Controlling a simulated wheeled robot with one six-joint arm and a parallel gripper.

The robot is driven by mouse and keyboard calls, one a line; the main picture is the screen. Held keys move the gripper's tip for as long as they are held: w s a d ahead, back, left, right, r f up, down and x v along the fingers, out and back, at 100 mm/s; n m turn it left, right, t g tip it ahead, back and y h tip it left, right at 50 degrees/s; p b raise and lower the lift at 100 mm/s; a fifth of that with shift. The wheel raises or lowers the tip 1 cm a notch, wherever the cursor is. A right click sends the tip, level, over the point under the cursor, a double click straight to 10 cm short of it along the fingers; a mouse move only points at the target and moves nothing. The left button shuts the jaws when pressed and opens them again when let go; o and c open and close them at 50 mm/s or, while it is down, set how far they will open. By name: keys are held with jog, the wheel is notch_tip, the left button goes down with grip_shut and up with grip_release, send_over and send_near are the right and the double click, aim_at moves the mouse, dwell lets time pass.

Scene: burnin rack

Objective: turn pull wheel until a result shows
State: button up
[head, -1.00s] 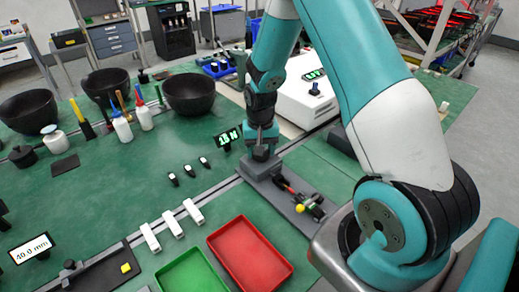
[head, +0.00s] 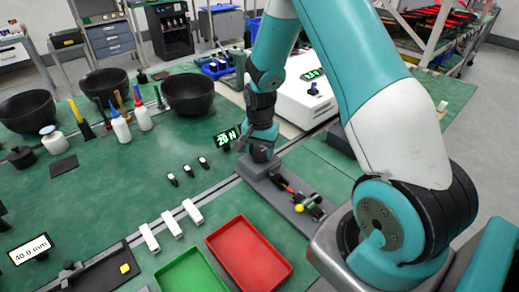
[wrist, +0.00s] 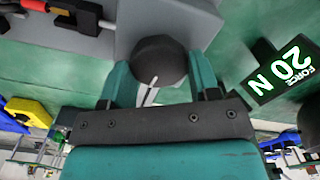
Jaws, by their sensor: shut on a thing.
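The pull wheel (wrist: 160,60) is a dark round knob with a white mark on its near side, seen in the wrist view. My gripper (wrist: 160,80) is shut on it, with one teal finger on each side. In the head view my gripper (head: 261,146) is over the grey pull fixture (head: 250,168), and the wheel is small and partly hidden there. The force display (wrist: 285,70) reads 20 N in green; it also shows in the head view (head: 225,138). A red and black part with a yellow ball (head: 299,208) lies along the fixture.
A red tray (head: 250,218) and a green tray (head: 195,272) stand in front of the fixture. White blocks (head: 171,224) and small dark pieces (head: 188,170) lie to its left. A white machine (head: 306,102) stands behind. Black bowls (head: 189,94) are at the back left.

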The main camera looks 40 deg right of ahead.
aim_at(260, 151)
jog(key=o, duration=0.9)
jog(key=shift+r, duration=0.1)
notch_tip(260, 151, up, 17)
jog(key=shift+r+b, duration=0.15)
jog(key=shift+b, duration=0.45)
